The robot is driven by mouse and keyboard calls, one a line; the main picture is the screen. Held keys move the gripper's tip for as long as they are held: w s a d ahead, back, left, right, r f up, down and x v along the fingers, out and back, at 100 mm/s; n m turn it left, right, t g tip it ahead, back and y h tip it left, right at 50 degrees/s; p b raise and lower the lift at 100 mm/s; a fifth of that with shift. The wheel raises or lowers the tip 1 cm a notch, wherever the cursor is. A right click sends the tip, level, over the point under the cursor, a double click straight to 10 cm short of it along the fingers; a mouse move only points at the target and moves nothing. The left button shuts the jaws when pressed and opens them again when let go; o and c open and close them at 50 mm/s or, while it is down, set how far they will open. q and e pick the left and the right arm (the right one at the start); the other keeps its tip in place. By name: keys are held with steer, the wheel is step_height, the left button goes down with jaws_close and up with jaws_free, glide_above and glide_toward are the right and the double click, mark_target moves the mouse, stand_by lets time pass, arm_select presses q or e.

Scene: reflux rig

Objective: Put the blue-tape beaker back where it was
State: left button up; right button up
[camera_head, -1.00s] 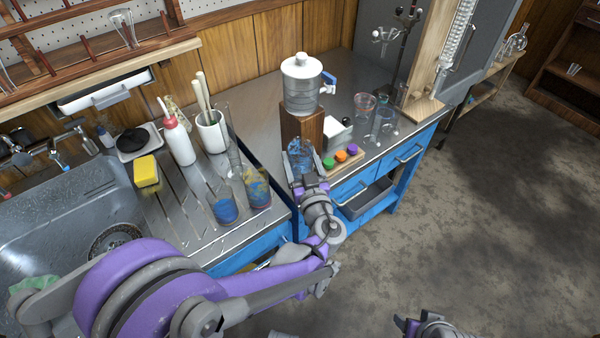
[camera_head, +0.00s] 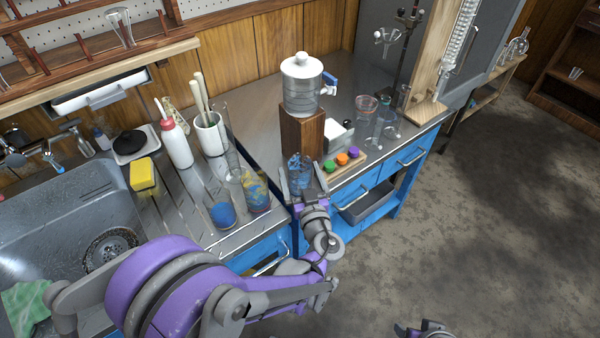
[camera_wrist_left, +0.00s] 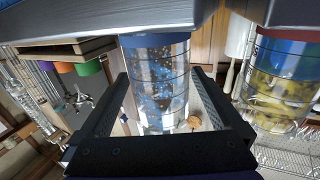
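A clear beaker with blue speckled contents (camera_head: 299,170) is between the fingers of my left gripper (camera_head: 303,190), in front of the wooden block. In the left wrist view, which is roughly upside down, the beaker (camera_wrist_left: 157,85) has a blue band, and a finger lies close on each side. The left gripper appears shut on it. Whether the beaker touches the surface below is unclear. My right gripper (camera_head: 425,329) shows only partly at the bottom edge; its fingers are not clear.
A blue-filled beaker (camera_head: 221,212) and a yellow-and-blue one (camera_head: 257,194) stand on the drainboard at left. Coloured caps (camera_head: 342,159) sit right of the gripper. Glassware (camera_head: 366,108) stands farther right.

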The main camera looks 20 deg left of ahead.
arm_select(q)
steer(key=shift+r, duration=0.25)
steer(key=p+v, duration=0.1)
steer(key=v, duration=1.1)
